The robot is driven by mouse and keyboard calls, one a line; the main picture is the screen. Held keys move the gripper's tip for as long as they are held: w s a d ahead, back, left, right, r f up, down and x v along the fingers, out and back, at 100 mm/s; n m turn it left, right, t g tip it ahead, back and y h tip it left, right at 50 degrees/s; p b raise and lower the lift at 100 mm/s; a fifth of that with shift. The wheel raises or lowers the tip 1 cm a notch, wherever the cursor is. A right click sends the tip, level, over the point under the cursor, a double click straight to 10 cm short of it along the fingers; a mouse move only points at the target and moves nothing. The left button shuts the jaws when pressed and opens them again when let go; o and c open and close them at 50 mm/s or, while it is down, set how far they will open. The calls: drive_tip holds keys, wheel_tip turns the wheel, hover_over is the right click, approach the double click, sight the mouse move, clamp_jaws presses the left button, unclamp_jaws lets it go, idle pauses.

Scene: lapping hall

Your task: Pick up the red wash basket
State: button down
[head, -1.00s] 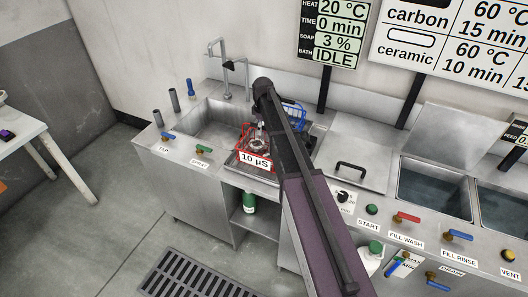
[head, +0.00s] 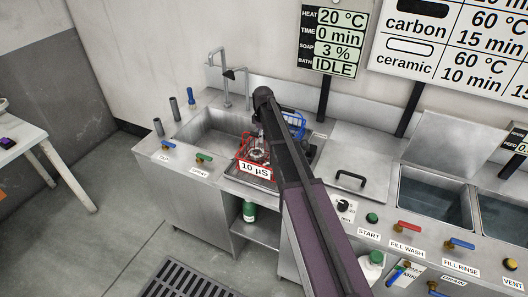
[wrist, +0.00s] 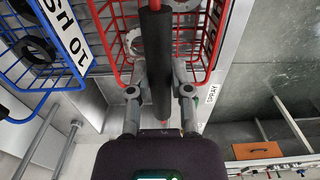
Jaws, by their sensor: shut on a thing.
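The red wash basket (head: 242,149) sits at the sink counter, by the right side of the basin, with metal ring-shaped parts in it. It also shows in the wrist view (wrist: 112,27), where its dark bar handle (wrist: 157,60) runs between my fingers. My gripper (wrist: 160,80) is shut on that handle, one finger on each side. In the head view my arm hides the gripper and part of the basket. I cannot tell whether the basket is clear of the surface under it.
A blue basket (head: 294,121) stands close beside the red one, just behind my arm; it also shows in the wrist view (wrist: 28,75). A tap (head: 227,75) rises behind the sink basin. A lidded bath (head: 352,158) and open water tanks (head: 435,195) lie to the right.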

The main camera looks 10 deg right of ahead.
drive_tip(key=shift+r, duration=0.2)
drive_tip(key=shift+r+p, duration=1.55)
drive_tip(key=shift+p, duration=0.25)
drive_tip(key=s+d, duration=0.3)
drive_tip(key=s, duration=0.4)
drive_tip(key=s+d+r+p, duration=0.1)
drive_tip(key=s+d, duration=0.2)
drive_tip(key=s, duration=0.5)
drive_tip(key=shift+r, duration=0.2)
drive_tip(key=shift+w+a, duration=0.15)
